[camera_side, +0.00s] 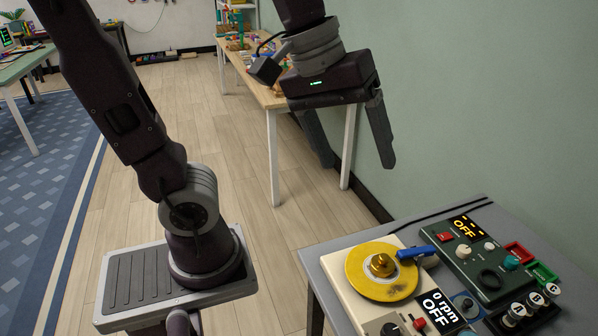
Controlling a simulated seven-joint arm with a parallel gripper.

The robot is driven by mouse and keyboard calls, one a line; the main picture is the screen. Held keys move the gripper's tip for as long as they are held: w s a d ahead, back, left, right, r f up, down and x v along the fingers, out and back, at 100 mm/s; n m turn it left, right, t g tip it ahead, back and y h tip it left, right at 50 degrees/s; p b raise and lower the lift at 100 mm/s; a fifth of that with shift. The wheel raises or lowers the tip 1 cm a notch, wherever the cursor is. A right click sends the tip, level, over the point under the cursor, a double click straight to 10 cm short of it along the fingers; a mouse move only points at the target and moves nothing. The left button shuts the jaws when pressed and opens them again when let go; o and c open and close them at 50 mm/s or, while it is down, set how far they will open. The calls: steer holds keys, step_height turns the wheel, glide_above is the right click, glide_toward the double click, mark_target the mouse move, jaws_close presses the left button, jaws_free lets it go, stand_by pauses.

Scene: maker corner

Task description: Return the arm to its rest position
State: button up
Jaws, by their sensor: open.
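My gripper (358,163) hangs in the upper middle of the side view, fingers pointing down. Its two dark fingers are spread wide apart with nothing between them. It is above and to the left of the grey table, clear of everything on it. My arm comes down from the top left to its base on a grey stand, and the wrist enters at the top.
A grey table (324,262) at the lower right holds a cream device (340,272) with a yellow disc (362,285), a blue-handled part (417,252), a dark green control box (447,245) reading OFF, and small jars (514,312). A wooden table (268,97) stands behind. The floor between is clear.

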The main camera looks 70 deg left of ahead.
steer(key=s+a+f+m+t+y, duration=0.1)
steer(key=s+f+m+y, duration=0.1)
steer(key=s+m, duration=0.5)
steer(key=shift+s+a+f+m+t, duration=0.35)
steer(key=shift+s+f, duration=0.15)
steer(key=shift+f, duration=0.15)
